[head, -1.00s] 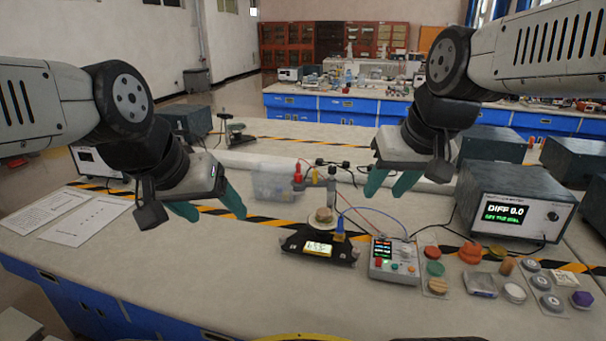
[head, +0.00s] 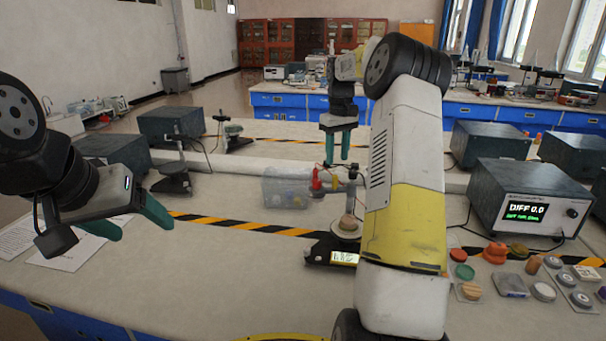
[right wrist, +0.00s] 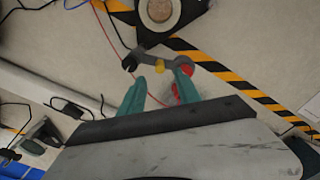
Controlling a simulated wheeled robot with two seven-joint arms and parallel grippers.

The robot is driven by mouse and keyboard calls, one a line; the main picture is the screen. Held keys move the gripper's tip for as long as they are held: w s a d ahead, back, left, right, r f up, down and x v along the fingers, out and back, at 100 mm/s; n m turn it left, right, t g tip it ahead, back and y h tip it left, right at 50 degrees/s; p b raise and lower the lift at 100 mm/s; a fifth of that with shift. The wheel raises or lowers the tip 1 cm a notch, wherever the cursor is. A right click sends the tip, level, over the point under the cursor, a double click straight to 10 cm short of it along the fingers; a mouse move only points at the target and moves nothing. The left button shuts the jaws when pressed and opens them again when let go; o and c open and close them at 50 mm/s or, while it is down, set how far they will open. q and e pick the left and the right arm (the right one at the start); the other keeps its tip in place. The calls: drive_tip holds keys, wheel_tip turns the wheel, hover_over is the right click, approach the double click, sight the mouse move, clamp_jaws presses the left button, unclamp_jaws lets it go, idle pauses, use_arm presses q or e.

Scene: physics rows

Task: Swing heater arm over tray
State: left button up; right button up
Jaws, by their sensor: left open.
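The heater arm (head: 332,184) is a grey bar with a red knob (head: 316,178), standing behind the balance. In the right wrist view the bar (right wrist: 150,56) shows a yellow part in its middle and the red knob (right wrist: 186,94) at its right end. The tray (head: 345,232) is a pale round dish on the black balance, with a wooden disc (head: 348,222) on it. The arm lies beside the tray, not over the disc. My right gripper (head: 337,148) is open, pointing down above the heater arm. My left gripper (head: 132,222) is open and empty at the left.
My right arm hides the control box area. A clear plastic bin (head: 284,188) stands left of the heater arm. A dark instrument with a green display (head: 528,205) and several small coloured pieces are at right.

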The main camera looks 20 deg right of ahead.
sight(336, 176)
drive_tip(key=shift+w+f, duration=0.25)
drive_tip(key=shift+f, duration=0.4)
wheel_tip(336, 176, down, 7)
drive_tip(key=shift+c, duration=0.2)
clamp_jaws()
idle(1.1)
